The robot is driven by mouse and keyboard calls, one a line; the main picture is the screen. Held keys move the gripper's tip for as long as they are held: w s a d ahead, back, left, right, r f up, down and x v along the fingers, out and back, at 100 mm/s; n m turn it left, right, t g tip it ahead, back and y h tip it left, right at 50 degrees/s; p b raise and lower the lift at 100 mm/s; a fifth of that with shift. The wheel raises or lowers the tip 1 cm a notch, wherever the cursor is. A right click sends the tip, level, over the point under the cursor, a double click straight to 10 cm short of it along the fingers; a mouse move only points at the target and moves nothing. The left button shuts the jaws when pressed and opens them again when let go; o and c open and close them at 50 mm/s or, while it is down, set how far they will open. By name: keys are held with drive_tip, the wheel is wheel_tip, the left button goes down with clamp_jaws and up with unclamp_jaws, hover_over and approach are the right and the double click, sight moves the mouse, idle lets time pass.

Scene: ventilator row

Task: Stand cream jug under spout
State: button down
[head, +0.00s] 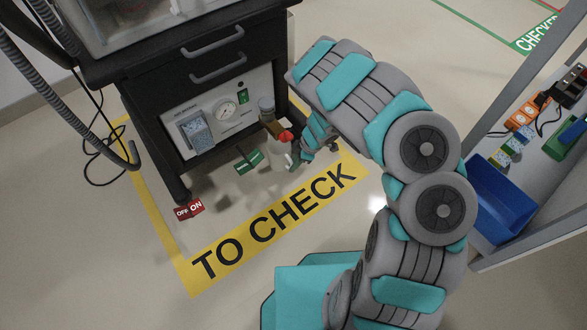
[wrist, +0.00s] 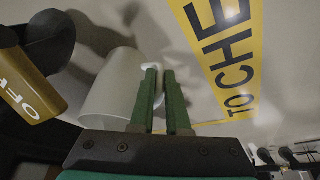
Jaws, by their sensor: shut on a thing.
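The cream jug (head: 277,158) is pale and stands upright or nearly so at the front right of the ventilator cart. It fills the middle left of the wrist view (wrist: 110,85), its handle (wrist: 155,74) at my green fingertips. My gripper (head: 303,152) is shut on the jug's handle, and its fingers also show in the wrist view (wrist: 162,88). A brown fitting with a red part (head: 275,128), apparently the spout, is just above the jug in the head view. I cannot tell whether the jug touches the floor or is exactly beneath the outlet.
The black ventilator cart (head: 187,70) has a panel with a gauge. A yellow "TO CHECK" outline (head: 270,225) surrounds its foot. A red OFF/ON block (head: 189,210) and a green piece (head: 249,161) are low beside it. A shelf with a blue bin (head: 497,200) stands right.

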drive_tip(key=shift+w+f+b, duration=0.1)
drive_tip(key=shift+f+b, duration=0.2)
drive_tip(key=shift+f, duration=1.45)
drive_tip(key=shift+f, duration=0.1)
drive_tip(key=c, duration=0.9)
unclamp_jaws()
drive_tip(key=p+v, duration=0.1)
drive_tip(key=v, duration=1.1)
drive_tip(key=shift+p, duration=0.3)
drive_tip(key=shift+a, duration=0.1)
